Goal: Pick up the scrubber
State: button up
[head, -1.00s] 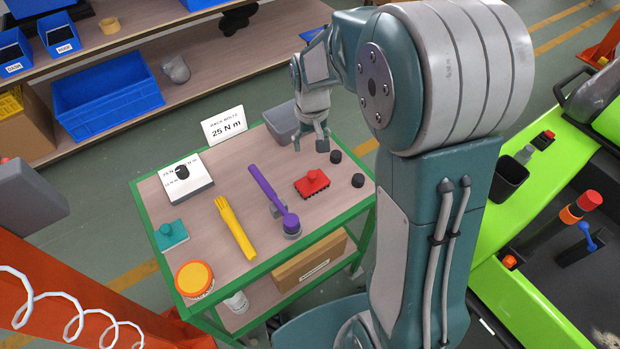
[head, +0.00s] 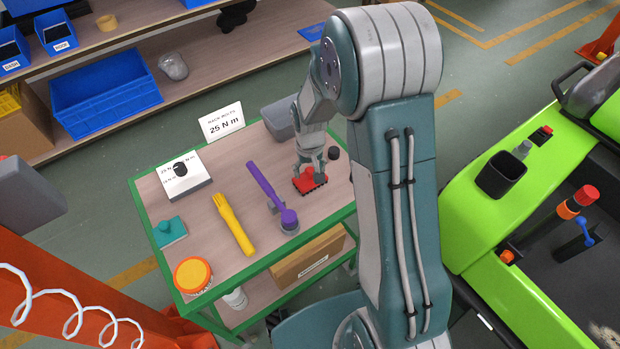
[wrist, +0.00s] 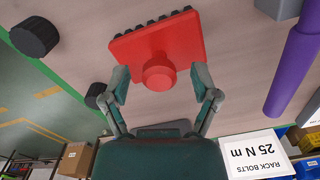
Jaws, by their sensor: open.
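The red scrubber (head: 308,183) lies on the cart top, with a round red knob and dark bristles along its edge. In the wrist view the scrubber (wrist: 160,52) is straight ahead, its knob between the fingertips. My gripper (head: 310,168) is right above the scrubber in the head view and partly covers it. In the wrist view my gripper (wrist: 160,82) is open, one finger on each side of the knob, with gaps visible between fingers and knob.
The green-edged cart top (head: 215,172) also holds a purple tool (head: 265,187), a yellow fork-like tool (head: 232,222), a teal scraper-like item (head: 169,231), an orange-lidded jar (head: 193,275) and a dial box (head: 181,176). A black knob (wrist: 35,37) is near the scrubber. A sign (head: 222,122) stands behind.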

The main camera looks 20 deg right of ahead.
aim_at(309, 168)
grip_shut()
jog(key=shift+f, duration=0.1)
dwell(0.3)
jog(key=shift+r, duration=0.4)
notch_tip(309, 168, up, 3)
jog(key=shift+f, duration=0.2)
jog(key=s+d+r, duration=0.2)
jog(key=s+r, duration=0.7)
jog(key=s, duration=0.4)
jog(key=shift+s+d+r, duration=0.35)
jog(key=shift+s+d, duration=0.05)
jog(key=shift+w+f, duration=0.1)
